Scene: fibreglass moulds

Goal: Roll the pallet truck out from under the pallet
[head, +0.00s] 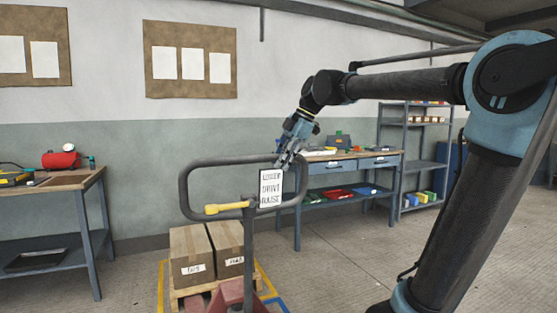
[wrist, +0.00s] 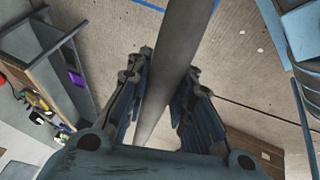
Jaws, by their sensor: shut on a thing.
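The pallet truck's dark grey handle loop (head: 185,190) stands upright in the head view. It carries a yellow lever (head: 225,208) and a white sign (head: 270,188) reading LOWER, DRIVE, RAISE. Its red body (head: 232,296) shows low at the picture's bottom edge. The wooden pallet (head: 183,295) lies behind it, with cardboard boxes (head: 190,252) on top. My gripper (head: 292,155) is at the upper right of the loop, shut on its bar. In the wrist view the grey bar (wrist: 172,70) runs between the fingers (wrist: 163,82). The truck's forks are hidden.
A workbench (head: 385,161) with drawers stands behind to the right, near a grey shelf (head: 425,160). Another bench (head: 75,190) stands at the left. Yellow and blue floor lines (head: 277,303) edge the pallet's place. Open concrete floor (head: 340,255) lies right of the truck.

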